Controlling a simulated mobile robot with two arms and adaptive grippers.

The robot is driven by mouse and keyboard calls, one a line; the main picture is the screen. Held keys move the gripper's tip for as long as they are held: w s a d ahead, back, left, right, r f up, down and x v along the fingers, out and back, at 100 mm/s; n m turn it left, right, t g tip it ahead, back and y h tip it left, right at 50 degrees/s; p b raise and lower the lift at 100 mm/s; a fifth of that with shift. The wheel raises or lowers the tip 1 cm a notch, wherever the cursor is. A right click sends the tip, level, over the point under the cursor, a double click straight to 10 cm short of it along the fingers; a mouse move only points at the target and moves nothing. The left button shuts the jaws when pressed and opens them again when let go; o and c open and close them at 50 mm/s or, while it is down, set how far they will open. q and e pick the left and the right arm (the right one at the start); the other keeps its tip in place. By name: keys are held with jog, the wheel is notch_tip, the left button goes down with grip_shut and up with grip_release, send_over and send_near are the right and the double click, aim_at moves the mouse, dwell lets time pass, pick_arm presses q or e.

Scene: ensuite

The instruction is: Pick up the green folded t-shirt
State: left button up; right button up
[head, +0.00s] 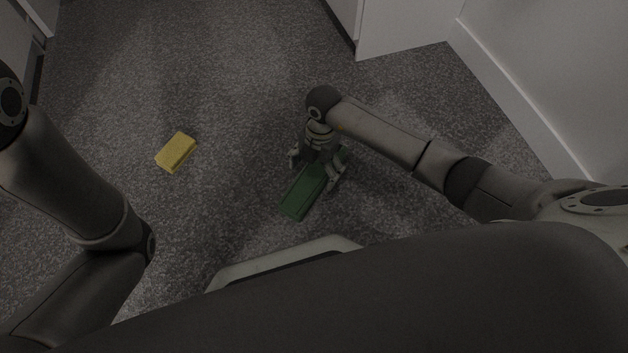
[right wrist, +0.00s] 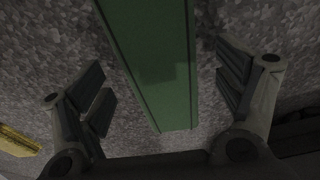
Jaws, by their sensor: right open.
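The green folded t-shirt (head: 302,195) is a long, flat green block lying on the grey carpet in the head view. In the right wrist view the green t-shirt (right wrist: 155,60) runs down from the top edge between my fingers. My right gripper (head: 317,172) is over the t-shirt and hides part of it. Its fingers (right wrist: 165,95) are open, one on each side of the t-shirt, with carpet showing between each finger and the shirt. My left arm is at the left of the head view, but its gripper is not seen.
A yellow block (head: 176,152) lies on the carpet to the left; it also shows at the left edge of the right wrist view (right wrist: 18,141). A white cabinet (head: 405,28) and a wall with a skirting board (head: 520,95) stand at the upper right. The carpet between is clear.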

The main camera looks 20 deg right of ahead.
notch_tip(320, 180, down, 3)
jog(key=shift+s+a+r+b, duration=0.15)
jog(key=shift+r+b, duration=0.05)
jog(key=shift+b, duration=0.5)
jog(key=shift+r, duration=0.1)
jog(key=c, duration=1.2)
